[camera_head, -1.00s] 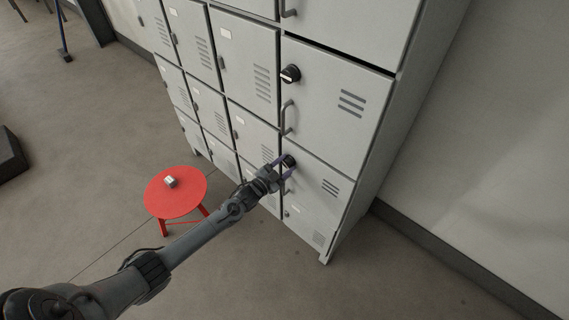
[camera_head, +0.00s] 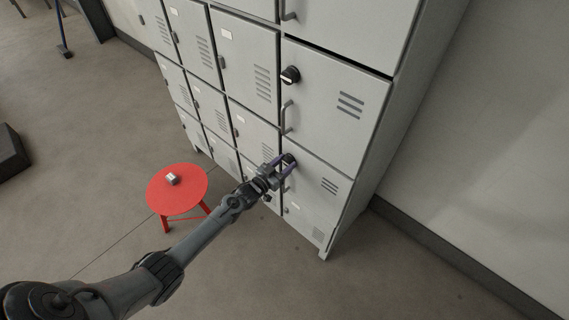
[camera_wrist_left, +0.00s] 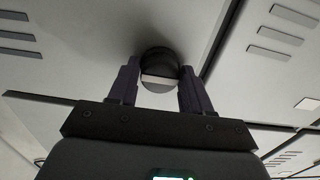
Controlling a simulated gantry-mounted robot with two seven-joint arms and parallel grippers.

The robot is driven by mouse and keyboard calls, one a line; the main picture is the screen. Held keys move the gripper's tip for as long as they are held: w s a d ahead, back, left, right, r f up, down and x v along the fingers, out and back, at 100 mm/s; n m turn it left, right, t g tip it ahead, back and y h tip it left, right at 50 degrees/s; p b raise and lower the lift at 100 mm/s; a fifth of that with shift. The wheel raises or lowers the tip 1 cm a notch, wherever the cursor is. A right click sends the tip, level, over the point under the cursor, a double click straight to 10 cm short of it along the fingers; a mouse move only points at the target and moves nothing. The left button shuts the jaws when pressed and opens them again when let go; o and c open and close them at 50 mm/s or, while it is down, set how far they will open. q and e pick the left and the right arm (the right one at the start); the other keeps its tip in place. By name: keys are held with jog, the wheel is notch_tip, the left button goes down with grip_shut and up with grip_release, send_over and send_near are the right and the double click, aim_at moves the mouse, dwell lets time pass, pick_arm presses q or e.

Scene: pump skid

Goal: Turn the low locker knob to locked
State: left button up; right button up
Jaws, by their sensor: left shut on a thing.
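The low locker knob (camera_head: 289,159) is black and round, on the lower right locker door (camera_head: 312,195). In the left wrist view the knob (camera_wrist_left: 160,64) shows a pale bar across its front. My left gripper (camera_head: 283,163) is at this knob, with one finger on each side. In the left wrist view the left gripper (camera_wrist_left: 158,88) is shut on the knob, its fingers against the knob's sides. Part of the knob is hidden by the fingers in the head view. My right gripper is in neither view.
A second black knob (camera_head: 290,75) and a bar handle (camera_head: 287,117) are on the door above. The floor (camera_head: 400,275) to the right is clear.

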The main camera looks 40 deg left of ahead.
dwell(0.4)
pick_arm(q)
jog(key=o, duration=1.1)
jog(key=shift+c, duration=0.2)
jog(key=shift+s, duration=0.1)
jog(key=shift+s, duration=0.2)
jog(key=s+p, duration=0.3)
jog(key=s, duration=0.7)
jog(key=shift+s+a, duration=0.15)
jog(key=shift+a, duration=0.15)
